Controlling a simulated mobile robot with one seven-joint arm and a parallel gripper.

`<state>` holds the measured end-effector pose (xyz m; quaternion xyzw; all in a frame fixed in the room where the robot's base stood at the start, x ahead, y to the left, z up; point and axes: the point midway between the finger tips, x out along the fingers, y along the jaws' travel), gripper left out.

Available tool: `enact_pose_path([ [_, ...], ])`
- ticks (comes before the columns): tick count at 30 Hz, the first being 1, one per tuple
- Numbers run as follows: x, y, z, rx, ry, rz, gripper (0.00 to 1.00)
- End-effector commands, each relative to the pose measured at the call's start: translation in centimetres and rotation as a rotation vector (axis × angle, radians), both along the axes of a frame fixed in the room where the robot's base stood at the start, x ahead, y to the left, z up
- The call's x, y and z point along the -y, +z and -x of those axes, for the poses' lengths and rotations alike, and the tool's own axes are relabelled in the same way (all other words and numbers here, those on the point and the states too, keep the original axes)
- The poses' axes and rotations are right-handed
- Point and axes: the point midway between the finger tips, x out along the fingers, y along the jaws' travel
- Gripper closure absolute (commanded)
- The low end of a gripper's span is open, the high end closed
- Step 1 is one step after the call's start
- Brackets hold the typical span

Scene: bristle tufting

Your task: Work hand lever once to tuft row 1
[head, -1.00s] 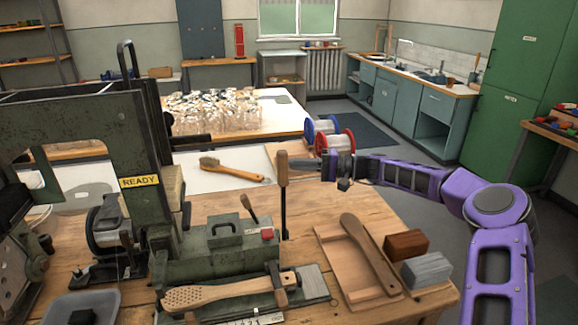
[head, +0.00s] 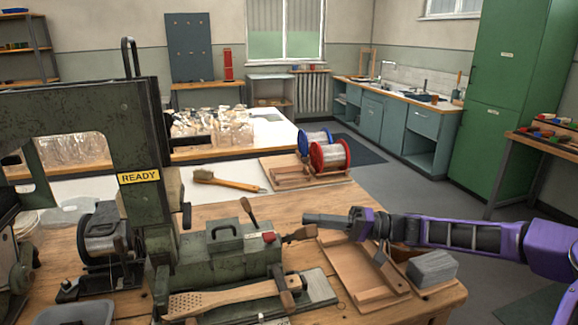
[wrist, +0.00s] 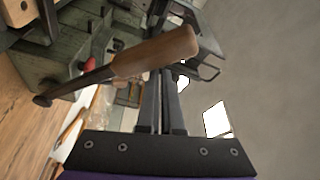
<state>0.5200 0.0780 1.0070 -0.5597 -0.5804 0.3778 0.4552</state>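The hand lever's wooden handle (head: 300,233) sticks out low to the right of the green tufting machine (head: 225,262). In the wrist view the handle (wrist: 155,54) lies across just beyond my fingertips, on a dark shaft. My gripper (head: 308,218) is over the handle, its fingers together with nothing seen between them; its fingers also show in the wrist view (wrist: 161,85). Whether they touch the handle is hard to tell. A perforated wooden brush body (head: 215,300) lies at the machine's front. A yellow sign (head: 139,177) reads READY.
A wooden tray (head: 350,262) with a brush body and a grey block (head: 431,268) lie right of the machine, under my arm. A finished brush (head: 228,182) and wire spools (head: 330,155) are behind. The tall machine frame (head: 120,125) stands at left.

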Motion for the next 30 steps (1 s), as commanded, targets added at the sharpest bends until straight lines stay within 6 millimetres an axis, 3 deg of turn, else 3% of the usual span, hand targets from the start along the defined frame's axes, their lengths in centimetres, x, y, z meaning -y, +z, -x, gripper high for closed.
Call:
enact_pose_path([
  [12,0.6,-2.8,2.6,-0.003,0.009,0.0,1.0],
  [30,0.7,-3.1,2.8,-0.007,0.008,-0.001,1.0],
])
